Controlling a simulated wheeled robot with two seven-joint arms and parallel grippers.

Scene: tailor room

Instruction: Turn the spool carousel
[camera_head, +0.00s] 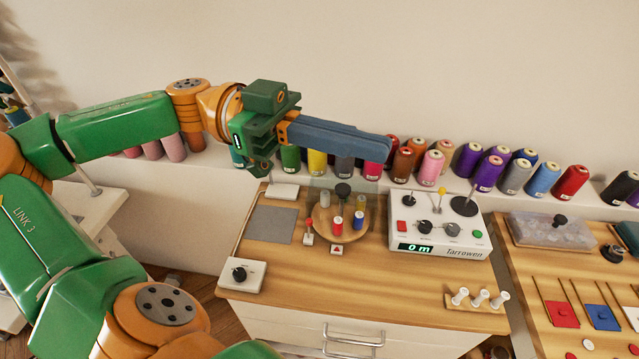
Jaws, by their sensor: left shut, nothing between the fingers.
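The spool carousel (322,232) is a round wooden disc on the wooden worktop, with a dark knob (343,189) standing up at its middle. A red spool (337,226), a blue spool (358,219) and a pale spool (325,199) stand on it. The red spool is at the front, behind a small white plate with a red triangle (338,249). My left gripper (386,148) is shut and empty, its blue fingers pointing right, above and behind the carousel in the picture, apart from it. My right gripper is out of view.
A red-tipped lever (308,230) stands left of the carousel. A white control box (437,232) with knobs and display is to its right. A dial box (241,274) sits at front left. Thread cones (431,167) line the back ledge. The front worktop is mostly clear.

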